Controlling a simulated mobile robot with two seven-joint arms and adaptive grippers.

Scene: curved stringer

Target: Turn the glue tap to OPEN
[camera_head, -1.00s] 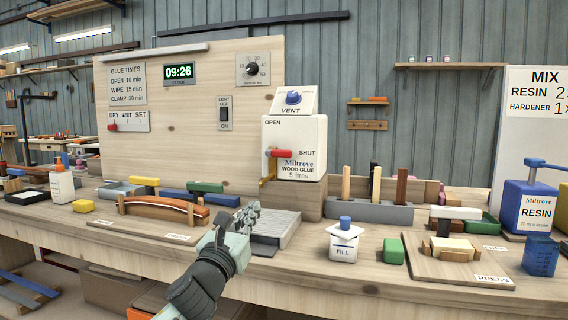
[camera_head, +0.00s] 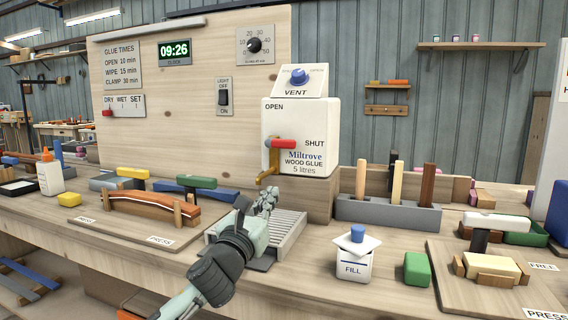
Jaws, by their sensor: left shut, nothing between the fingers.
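The white wood glue container (camera_head: 310,120) stands on a wooden block at the back of the bench, with OPEN printed at its upper left and SHUT at its right. Its tap has a red handle (camera_head: 297,143) that lies level and points right, toward SHUT, above a brass spout (camera_head: 268,178). My left gripper (camera_head: 268,196) is shut and empty, below the spout and over the slatted grey tray (camera_head: 286,232). It looks apart from the tap. My right gripper is not in view.
A white FILL pot (camera_head: 353,262) with a blue knob and a green block (camera_head: 417,269) stand to the right of my gripper. A grey rack (camera_head: 385,214) holds upright wooden pieces. A curved wooden stringer (camera_head: 152,205) lies to the left.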

